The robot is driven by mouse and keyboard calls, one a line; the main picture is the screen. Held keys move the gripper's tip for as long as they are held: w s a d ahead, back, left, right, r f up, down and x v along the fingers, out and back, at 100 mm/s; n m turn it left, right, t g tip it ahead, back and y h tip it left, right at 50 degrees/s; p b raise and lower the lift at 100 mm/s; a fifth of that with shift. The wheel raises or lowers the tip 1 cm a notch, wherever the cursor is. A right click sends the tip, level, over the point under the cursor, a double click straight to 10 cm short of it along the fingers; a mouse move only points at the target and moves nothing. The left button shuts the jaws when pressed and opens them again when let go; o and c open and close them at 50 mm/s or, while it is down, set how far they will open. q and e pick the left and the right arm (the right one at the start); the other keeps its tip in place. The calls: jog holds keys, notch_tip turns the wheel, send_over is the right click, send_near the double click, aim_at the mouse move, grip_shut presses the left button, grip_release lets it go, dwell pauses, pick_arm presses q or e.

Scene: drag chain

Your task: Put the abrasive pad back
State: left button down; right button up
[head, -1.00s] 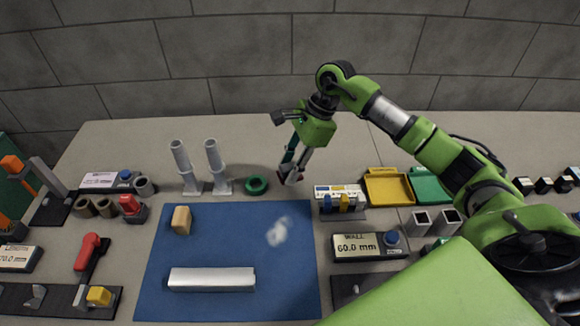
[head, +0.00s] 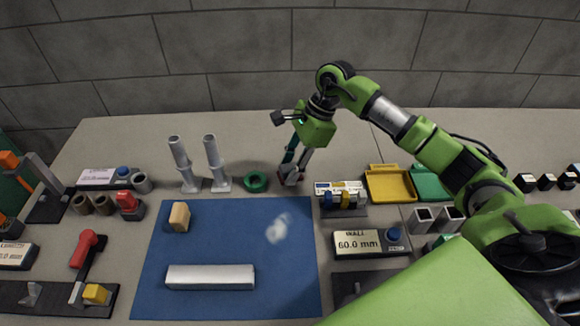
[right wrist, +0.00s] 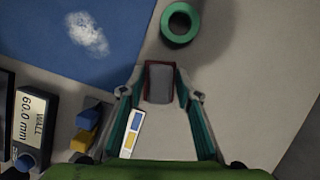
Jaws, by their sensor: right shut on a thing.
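My right gripper (head: 291,176) is low over the bare table behind the blue mat, just right of the green ring. In the right wrist view, the gripper (right wrist: 160,92) has its fingers on both sides of a grey block with dark red edges, which I take for the abrasive pad (right wrist: 160,82). It is shut on this pad. I cannot tell whether the pad touches the table. The pad is small and mostly hidden by the fingers in the head view. My left gripper is not in view.
The green ring (head: 255,182) and two grey upright tubes (head: 214,160) stand left of the gripper. A rack with blue and yellow blocks (head: 342,198) and a yellow tray (head: 389,184) are to its right. The blue mat (head: 215,245) holds a tan block, a silver bar and a whitish smudge.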

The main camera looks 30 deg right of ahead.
jog(key=shift+f+b, duration=1.15)
jog(key=shift+f, duration=0.15)
dwell(0.5)
jog(key=o, duration=1.2)
jog(key=v, duration=1.2)
